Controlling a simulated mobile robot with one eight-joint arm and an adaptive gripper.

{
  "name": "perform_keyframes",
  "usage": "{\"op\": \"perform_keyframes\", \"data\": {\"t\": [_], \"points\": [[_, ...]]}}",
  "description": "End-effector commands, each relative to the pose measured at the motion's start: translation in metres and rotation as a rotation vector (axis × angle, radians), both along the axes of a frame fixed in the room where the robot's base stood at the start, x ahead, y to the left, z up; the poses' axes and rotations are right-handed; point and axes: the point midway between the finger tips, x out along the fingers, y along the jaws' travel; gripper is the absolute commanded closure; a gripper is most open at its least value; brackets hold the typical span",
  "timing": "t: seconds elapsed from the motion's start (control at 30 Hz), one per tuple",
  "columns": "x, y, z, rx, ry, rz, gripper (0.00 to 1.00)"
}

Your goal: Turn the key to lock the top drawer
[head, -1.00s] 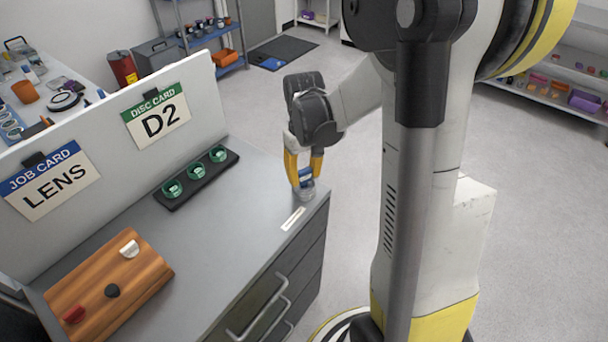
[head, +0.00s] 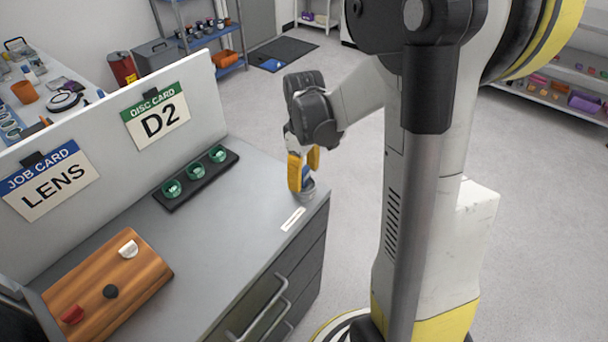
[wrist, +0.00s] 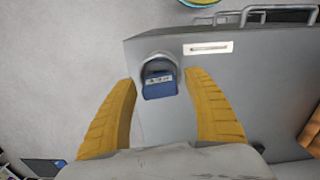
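A blue key (wrist: 160,86) with a small pale label sits upright in a round grey lock (wrist: 158,58) on the top of the grey cabinet (head: 225,225), near its right corner. In the head view the lock (head: 306,194) shows just below my fingers. My gripper (head: 303,180) points down over the key. In the wrist view my gripper (wrist: 160,78) has its yellow fingers on either side of the key, with a visible gap on both sides. The drawer fronts (head: 300,272) with bar handles look flush, seen at a steep angle.
A pale label strip (head: 293,220) lies beside the lock. A black rack with green rings (head: 196,180) and a wooden block with knobs (head: 110,285) stand on the cabinet top. An upright panel with cards (head: 100,150) borders the back. The floor to the right is open.

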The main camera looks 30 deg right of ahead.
Motion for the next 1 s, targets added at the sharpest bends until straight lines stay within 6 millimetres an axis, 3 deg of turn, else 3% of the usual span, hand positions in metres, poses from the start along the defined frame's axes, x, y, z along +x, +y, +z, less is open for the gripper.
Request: {"op": "perform_keyframes", "data": {"t": [0.33, 0.8, 1.0], "points": [[0.000, 0.000, 0.009, 0.000, 0.000, -0.002, 0.40], [0.000, 0.000, 0.103, 0.000, 0.000, -0.001, 0.40], [0.000, 0.000, 0.119, 0.000, 0.000, -0.001, 0.40]]}}
